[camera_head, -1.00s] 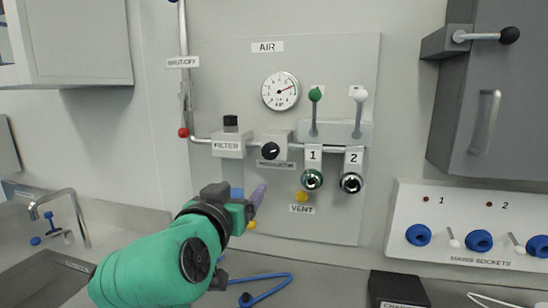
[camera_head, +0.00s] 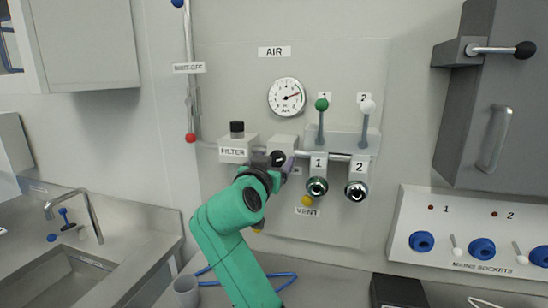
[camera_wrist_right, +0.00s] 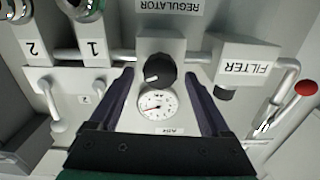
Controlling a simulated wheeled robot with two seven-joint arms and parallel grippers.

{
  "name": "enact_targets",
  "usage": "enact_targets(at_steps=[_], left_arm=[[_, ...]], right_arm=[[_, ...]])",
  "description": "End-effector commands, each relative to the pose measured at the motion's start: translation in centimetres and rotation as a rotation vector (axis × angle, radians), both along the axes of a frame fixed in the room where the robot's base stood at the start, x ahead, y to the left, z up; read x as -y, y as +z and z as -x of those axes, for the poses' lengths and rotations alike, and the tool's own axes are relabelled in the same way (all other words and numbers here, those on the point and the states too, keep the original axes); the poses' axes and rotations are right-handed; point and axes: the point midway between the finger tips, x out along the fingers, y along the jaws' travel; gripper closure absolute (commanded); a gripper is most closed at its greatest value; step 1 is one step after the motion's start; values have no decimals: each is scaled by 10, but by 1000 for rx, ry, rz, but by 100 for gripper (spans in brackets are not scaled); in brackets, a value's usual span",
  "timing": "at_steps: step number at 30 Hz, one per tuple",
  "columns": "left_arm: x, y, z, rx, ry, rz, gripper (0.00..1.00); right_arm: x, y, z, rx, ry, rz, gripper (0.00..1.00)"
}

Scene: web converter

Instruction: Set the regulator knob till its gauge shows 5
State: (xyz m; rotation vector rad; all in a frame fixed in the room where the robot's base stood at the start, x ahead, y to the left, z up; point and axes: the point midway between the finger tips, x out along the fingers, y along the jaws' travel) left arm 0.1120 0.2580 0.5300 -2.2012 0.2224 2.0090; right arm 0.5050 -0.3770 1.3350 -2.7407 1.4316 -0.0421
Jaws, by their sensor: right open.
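The black regulator knob (camera_head: 278,157) is on its grey block on the AIR panel, partly hidden by my right gripper (camera_head: 282,168). In the right wrist view the knob (camera_wrist_right: 160,70) with its white mark lies between the two open fingertips of that gripper (camera_wrist_right: 158,75). I see gaps on both sides, so the fingers do not appear to grip it. The round white gauge (camera_head: 287,97) is above the regulator. The gauge also shows in the wrist view (camera_wrist_right: 158,105). My left gripper is out of view.
The filter (camera_head: 237,145) is left of the regulator. Valve outlets 1 (camera_head: 317,187) and 2 (camera_head: 356,190) are to its right, with green (camera_head: 322,104) and white (camera_head: 367,106) levers above. A yellow vent knob (camera_head: 308,201) is below. A grey cup (camera_head: 187,291) stands on the counter.

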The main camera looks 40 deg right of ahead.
Motion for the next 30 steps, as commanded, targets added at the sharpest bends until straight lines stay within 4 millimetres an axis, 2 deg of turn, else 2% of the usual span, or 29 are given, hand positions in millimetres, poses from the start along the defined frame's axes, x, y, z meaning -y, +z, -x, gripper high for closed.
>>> enact_targets(at_steps=[2,3,5,9,20,30], left_arm=[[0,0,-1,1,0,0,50],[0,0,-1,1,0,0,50],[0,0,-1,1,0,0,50],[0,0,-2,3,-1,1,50],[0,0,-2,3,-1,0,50],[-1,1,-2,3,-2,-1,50]], right_arm=[[0,-1,0,0,0,0,19],[0,-1,0,-1,0,1,23],[0,-1,0,-1,-1,1,45],[0,-1,0,-1,-1,1,99],[0,0,0,-40,-1,28,100],[-1,0,-1,-216,-2,149,100]])
